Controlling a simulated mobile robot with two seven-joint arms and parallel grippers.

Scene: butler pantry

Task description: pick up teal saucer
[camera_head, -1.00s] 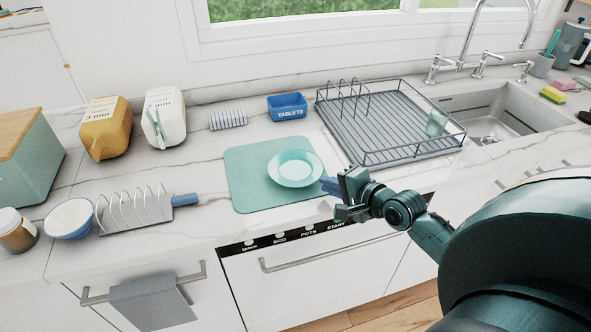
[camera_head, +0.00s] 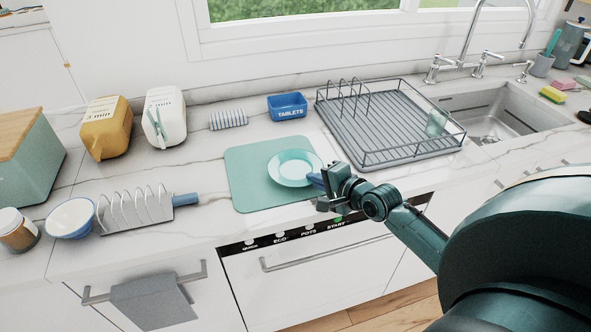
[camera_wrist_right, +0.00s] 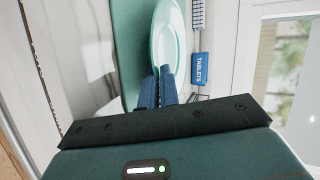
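The teal saucer (camera_head: 294,165) lies on the teal mat (camera_head: 245,185) on the counter, near the mat's right side. My right gripper (camera_head: 314,180) is at the saucer's right front rim, low over the counter. In the right wrist view its two blue fingers (camera_wrist_right: 160,80) are close together with a narrow gap, their tips at the near rim. I cannot tell whether they touch the rim. The saucer rests flat. My left gripper is out of view.
The wire dish rack (camera_head: 385,165) stands right of the mat, close to my right gripper. The blue tablets box (camera_head: 287,106) is behind the mat. A toast rack (camera_head: 140,208) and a white bowl (camera_head: 70,219) stand at the left. The sink (camera_head: 500,115) is at the right.

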